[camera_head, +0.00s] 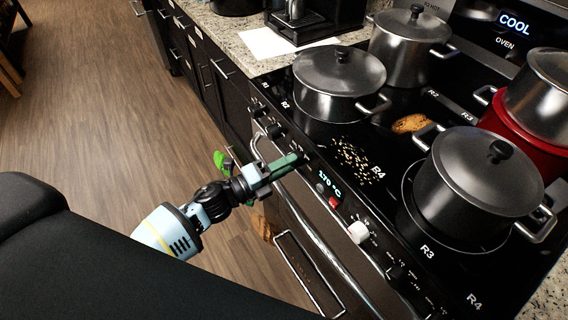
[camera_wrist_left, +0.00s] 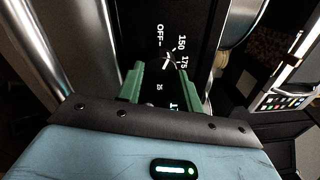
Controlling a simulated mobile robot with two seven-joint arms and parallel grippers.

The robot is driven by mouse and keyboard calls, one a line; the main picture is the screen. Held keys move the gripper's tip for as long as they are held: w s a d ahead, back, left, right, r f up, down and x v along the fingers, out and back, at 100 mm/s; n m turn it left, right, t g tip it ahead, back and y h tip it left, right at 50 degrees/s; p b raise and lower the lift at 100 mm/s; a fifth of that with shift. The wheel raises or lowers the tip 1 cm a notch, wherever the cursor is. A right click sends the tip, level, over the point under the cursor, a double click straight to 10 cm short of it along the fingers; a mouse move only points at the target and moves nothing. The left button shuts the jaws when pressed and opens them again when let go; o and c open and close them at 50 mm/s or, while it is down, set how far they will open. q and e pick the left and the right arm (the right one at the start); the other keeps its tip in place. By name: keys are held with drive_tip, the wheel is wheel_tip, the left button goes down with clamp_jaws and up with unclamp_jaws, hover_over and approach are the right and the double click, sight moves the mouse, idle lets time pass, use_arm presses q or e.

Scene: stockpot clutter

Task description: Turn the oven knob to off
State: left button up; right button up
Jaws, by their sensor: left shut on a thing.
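The oven knob (camera_wrist_left: 168,61), dark with a white pointer mark, shows between the green fingertips in the left wrist view. The dial around it reads OFF, 150 and 175. The pointer's exact setting is too small to tell. My left gripper (camera_head: 288,163) is at the oven's front panel (camera_head: 308,178), left of the lit 170 °C display (camera_head: 330,183). Its fingers (camera_wrist_left: 163,82) are on either side of the knob and shut on it. In the head view the fingers hide this knob. My right gripper is not in view.
An oven handle bar (camera_head: 318,240) runs below. Lidded pots (camera_head: 340,80), (camera_head: 470,190) stand on the cooktop, with crumbs (camera_head: 352,160) near the front.

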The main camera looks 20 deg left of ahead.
use_arm(q)
drive_tip(key=shift+r+n+p, duration=0.1)
drive_tip(key=shift+n+p, duration=0.55)
drive_tip(key=shift+n, duration=1.85)
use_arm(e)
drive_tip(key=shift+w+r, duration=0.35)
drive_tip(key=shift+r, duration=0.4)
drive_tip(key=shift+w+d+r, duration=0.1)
use_arm(q)
drive_tip(key=o, duration=1)
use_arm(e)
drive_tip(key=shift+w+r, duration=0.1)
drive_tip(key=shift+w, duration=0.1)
use_arm(q)
drive_tip(key=shift+b+v, duration=0.4)
drive_tip(key=shift+v, duration=3.55)
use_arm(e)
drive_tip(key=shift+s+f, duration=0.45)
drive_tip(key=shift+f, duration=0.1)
use_arm(q)
drive_tip(key=shift+d, duration=0.15)
